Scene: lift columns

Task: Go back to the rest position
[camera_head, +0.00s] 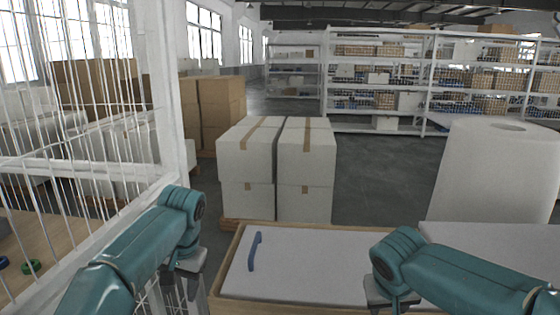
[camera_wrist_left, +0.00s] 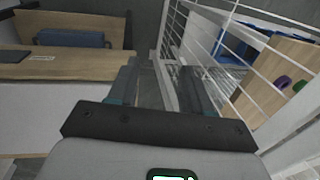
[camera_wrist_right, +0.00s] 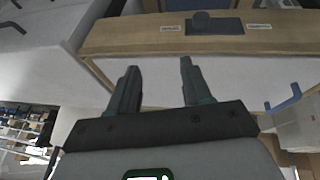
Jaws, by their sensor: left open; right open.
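My left arm is teal and comes in at the lower left of the head view; its gripper (camera_head: 182,290) hangs down beside the white wire fence. In the left wrist view the left gripper (camera_wrist_left: 162,75) has its two fingers apart with nothing between them. My right gripper (camera_head: 393,303) is at the bottom of the head view, over the grey-topped wooden box, its fingers mostly cut off. In the right wrist view the right gripper (camera_wrist_right: 159,65) has its fingers apart and empty, pointing toward the wooden edge.
The wooden box (camera_head: 232,285) has a grey lid (camera_head: 310,262) with a blue handle (camera_head: 253,250). White cartons (camera_head: 305,160) stand behind it. The white wire fence (camera_head: 165,100) is close on the left. A large white cylinder (camera_head: 490,170) stands at right. Grey floor is clear toward the shelves (camera_head: 375,80).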

